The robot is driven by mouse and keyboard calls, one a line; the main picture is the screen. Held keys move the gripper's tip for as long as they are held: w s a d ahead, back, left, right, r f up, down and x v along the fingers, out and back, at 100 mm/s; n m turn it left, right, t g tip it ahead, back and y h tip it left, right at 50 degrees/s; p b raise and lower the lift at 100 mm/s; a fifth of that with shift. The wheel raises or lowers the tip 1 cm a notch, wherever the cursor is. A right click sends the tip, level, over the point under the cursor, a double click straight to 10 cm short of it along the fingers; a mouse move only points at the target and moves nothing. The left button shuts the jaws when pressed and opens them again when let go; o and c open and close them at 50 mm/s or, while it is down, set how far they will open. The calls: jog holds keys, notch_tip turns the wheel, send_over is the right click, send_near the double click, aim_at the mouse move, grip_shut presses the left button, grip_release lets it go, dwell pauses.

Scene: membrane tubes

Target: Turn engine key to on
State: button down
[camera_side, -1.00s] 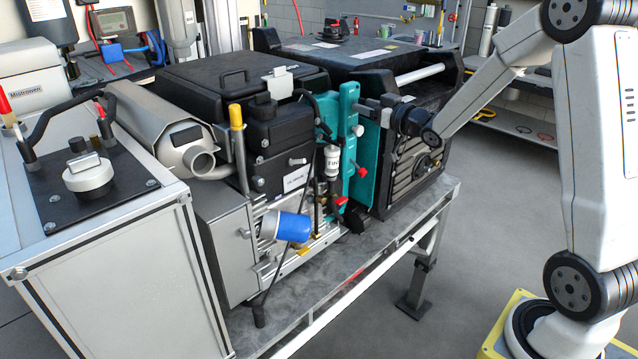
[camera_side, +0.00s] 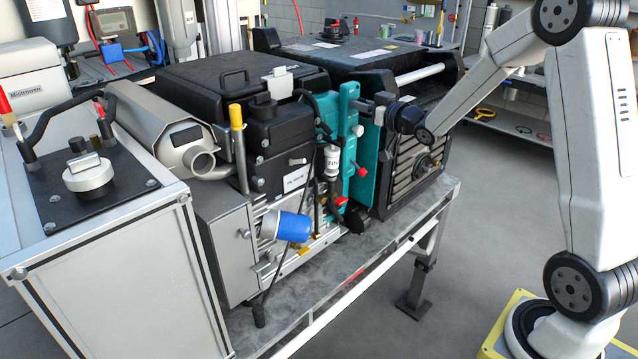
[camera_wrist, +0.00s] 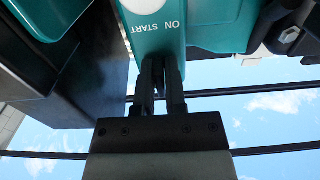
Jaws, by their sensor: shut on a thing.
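The teal engine panel (camera_side: 345,140) stands upright on the engine's right part. In the wrist view the teal panel (camera_wrist: 165,20) carries the white words ON and START, upside down in the picture. My gripper (camera_side: 360,103) reaches the upper part of the panel from the right. In the wrist view my gripper (camera_wrist: 160,72) has its two narrow dark fingers close together against the panel, just below the words. It is shut on the engine key, which is mostly hidden between the fingers. The key's exact angle cannot be told.
A red knob (camera_side: 361,171) sticks out of the panel below my gripper. A blue and white cylinder (camera_side: 288,226) juts from the engine's front. A black grilled unit (camera_side: 415,165) stands right of the panel. The floor (camera_side: 490,220) in front is clear.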

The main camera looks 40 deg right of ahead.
jog(key=shift+m, duration=0.3)
jog(key=m, duration=0.3)
jog(key=shift+m, duration=0.3)
jog(key=m, duration=0.4)
jog(key=shift+m, duration=0.4)
jog(key=shift+c, duration=0.8)
grip_release()
jog(key=shift+s, duration=0.1)
jog(key=s, duration=0.8)
jog(key=shift+s, duration=0.4)
